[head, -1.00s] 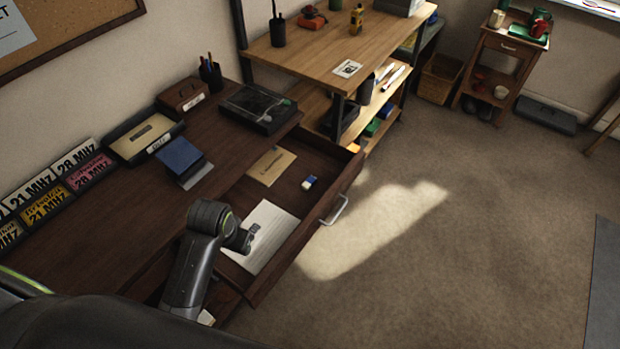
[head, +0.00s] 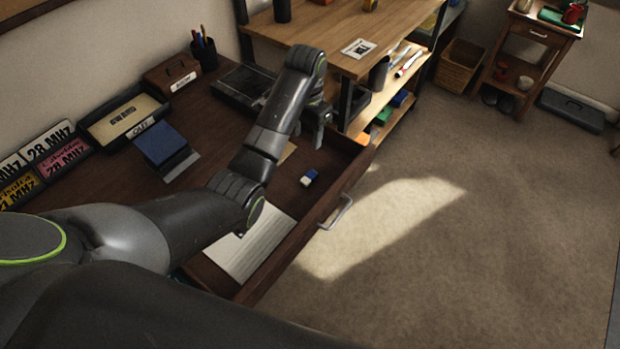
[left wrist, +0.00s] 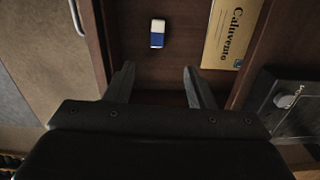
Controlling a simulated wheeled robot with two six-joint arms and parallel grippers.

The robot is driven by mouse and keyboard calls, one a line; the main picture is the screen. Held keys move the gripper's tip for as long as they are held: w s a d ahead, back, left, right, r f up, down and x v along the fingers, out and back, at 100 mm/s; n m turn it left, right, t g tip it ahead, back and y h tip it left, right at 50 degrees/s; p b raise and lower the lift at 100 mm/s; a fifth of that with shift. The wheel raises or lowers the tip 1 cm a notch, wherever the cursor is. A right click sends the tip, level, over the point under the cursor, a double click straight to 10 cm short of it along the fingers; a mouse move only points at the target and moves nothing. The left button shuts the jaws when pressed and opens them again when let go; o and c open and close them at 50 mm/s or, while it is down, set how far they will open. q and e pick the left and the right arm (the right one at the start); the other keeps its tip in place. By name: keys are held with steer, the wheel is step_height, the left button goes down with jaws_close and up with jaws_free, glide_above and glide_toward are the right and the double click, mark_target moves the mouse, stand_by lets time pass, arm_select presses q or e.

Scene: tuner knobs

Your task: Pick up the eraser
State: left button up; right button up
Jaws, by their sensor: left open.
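A small blue and white eraser (head: 309,177) lies on the floor of the open desk drawer (head: 262,272). It also shows in the left wrist view (left wrist: 157,33), ahead of the fingers and roughly in line with the gap between them. My left gripper (head: 318,138) is over the far end of the drawer, beyond the eraser and apart from it. In the left wrist view its two fingers (left wrist: 160,88) are spread and nothing is between them. My right gripper is not in view.
In the drawer are a tan envelope (left wrist: 233,32) and a lined white sheet (head: 250,246). A black box-like device (head: 243,86) stands on the desk near the gripper. The drawer's front wall has a metal handle (head: 337,212). A wooden shelf unit (head: 320,40) stands beyond the desk.

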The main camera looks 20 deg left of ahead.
arm_select(q)
glide_above(308, 177)
step_height(308, 177, down, 11)
steer(key=shift+w+a, duration=0.1)
steer(key=shift+a, duration=0.05)
steer(key=shift+f, duration=2.65)
steer(key=shift+c, duration=0.3)
steer(key=c, duration=1)
